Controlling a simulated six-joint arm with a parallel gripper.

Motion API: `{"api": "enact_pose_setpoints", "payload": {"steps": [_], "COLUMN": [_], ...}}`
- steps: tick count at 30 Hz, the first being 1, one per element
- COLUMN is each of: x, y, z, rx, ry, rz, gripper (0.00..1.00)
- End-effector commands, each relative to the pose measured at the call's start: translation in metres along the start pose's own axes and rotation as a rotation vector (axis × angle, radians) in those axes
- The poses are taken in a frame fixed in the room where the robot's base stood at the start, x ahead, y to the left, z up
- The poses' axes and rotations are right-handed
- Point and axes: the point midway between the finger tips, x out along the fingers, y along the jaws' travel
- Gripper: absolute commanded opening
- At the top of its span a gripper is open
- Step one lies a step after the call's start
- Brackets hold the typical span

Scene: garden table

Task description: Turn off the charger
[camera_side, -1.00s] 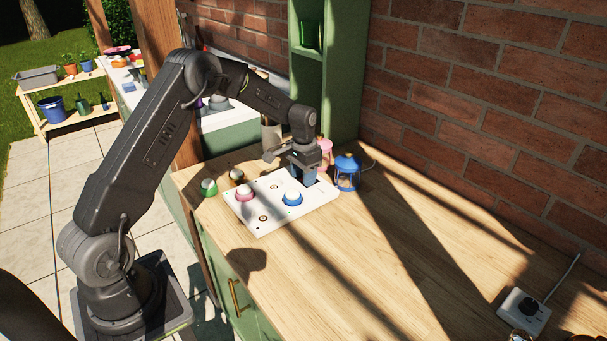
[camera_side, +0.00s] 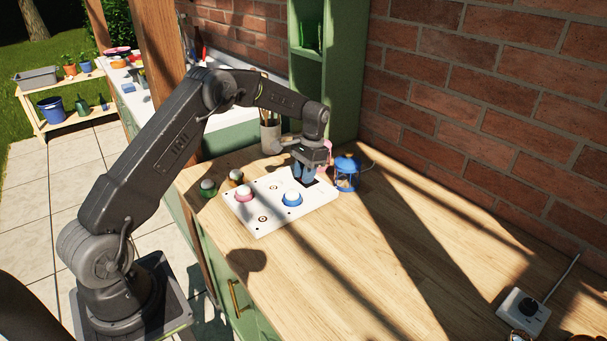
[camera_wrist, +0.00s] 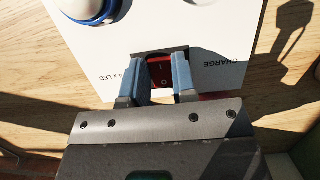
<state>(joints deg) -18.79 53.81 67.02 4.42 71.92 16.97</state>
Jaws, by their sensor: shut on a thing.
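The charger is a flat white panel (camera_side: 263,229) lying on the wooden table, with a pink-based lamp (camera_side: 244,194) and a blue-based lamp (camera_side: 292,198) seated on it. In the wrist view a red rocker switch (camera_wrist: 160,73) sits in a dark recess near the word CHARGE, printed upside down. My gripper (camera_side: 304,181) is low over the panel's far right corner. In the wrist view its two blue-grey fingers (camera_wrist: 163,66) stand on either side of the switch, shut on it. The fingers hide parts of the switch's sides.
A blue lantern (camera_side: 346,174) stands close right of my gripper, with a pink one (camera_side: 325,150) behind. Green (camera_side: 208,187) and brown (camera_side: 236,176) lamps lie left of the panel. A dial box (camera_side: 524,311) is at front right. The table's middle right is clear.

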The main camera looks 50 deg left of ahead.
Motion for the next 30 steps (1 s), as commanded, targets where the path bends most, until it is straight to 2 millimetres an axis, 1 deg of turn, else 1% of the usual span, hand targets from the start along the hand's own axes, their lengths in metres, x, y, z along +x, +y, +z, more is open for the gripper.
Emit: {"api": "enact_pose_setpoints", "payload": {"steps": [12,13,20,27,30], "x": [-0.0006,-0.0006,-0.0005,-0.0010,-0.0058], "y": [0.0001,0.0001,0.0001,0.0000,0.0000], "z": [-0.0013,-0.0013,-0.0010,-0.0009,-0.0013], "rx": [0.000,0.000,0.000,0.000,0.000], "ry": [-0.025,-0.024,-0.025,-0.026,-0.024], "rz": [-0.002,-0.002,-0.002,-0.001,-0.002], "gripper": [0.02,0.28,0.50,0.51,0.51]}}
